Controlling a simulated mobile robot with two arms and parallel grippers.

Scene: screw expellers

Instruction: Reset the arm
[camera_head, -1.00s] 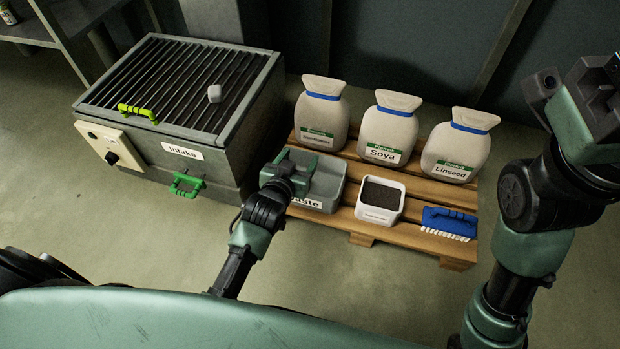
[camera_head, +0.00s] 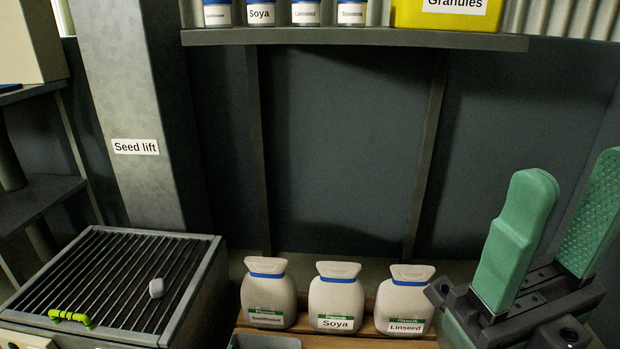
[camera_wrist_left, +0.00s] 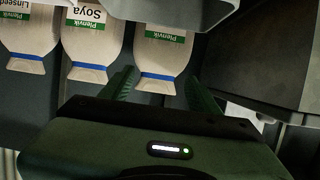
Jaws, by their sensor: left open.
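My right gripper (camera_head: 572,205) stands upright at the right of the head view, its two green fingers apart with nothing between them. My left gripper (camera_wrist_left: 160,82) shows only in the left wrist view, its dark green fingers spread apart. A seed bag (camera_wrist_left: 160,50) appears upside down beyond the gap between them; I cannot tell how close it is. No thing is visibly held. The left arm is out of the head view.
The intake (camera_head: 205,285) with its grille stands at the left. Soya (camera_head: 335,300) and Linseed (camera_head: 405,300) bags stand on the pallet. A shelf (camera_head: 350,39) with jars spans above.

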